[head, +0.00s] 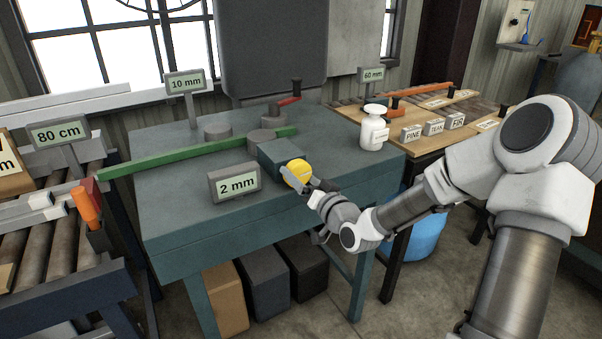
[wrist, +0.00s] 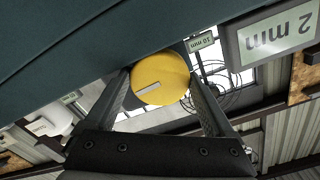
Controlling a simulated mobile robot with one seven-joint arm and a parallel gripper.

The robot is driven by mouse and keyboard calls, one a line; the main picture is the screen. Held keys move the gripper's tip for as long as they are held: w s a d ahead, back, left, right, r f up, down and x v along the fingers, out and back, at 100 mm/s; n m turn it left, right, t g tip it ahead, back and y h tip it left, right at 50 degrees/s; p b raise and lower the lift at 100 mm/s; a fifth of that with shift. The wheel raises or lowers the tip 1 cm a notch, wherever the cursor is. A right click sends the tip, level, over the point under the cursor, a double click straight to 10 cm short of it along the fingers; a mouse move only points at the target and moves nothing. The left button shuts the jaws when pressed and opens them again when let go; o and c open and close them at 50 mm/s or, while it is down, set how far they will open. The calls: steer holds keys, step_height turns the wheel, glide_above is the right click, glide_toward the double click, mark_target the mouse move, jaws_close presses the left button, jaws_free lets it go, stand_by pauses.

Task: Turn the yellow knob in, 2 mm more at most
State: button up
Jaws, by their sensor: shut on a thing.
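The yellow knob (head: 296,173) sits on the front end of a dark teal block (head: 283,152) on the teal machine table. In the wrist view the yellow knob (wrist: 160,78) shows its round face with a pale slanted line mark. My gripper (head: 308,183) is at the knob from the front right, and in the wrist view the two fingers of my gripper (wrist: 160,84) lie on either side of it, shut on it. A sign reading "2 mm" (head: 235,184) stands to the left of the knob; the sign shows upside down in the wrist view (wrist: 270,38).
A long green bar (head: 190,155) lies across the table behind the block. Signs "10 mm" (head: 186,82) and "60 mm" (head: 372,75) stand farther back. A white bottle (head: 373,128) stands right of the block.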

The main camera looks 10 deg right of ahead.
steer(key=o, duration=1.1)
steer(key=shift+p+v, duration=5.95)
steer(key=shift+v, duration=2.75)
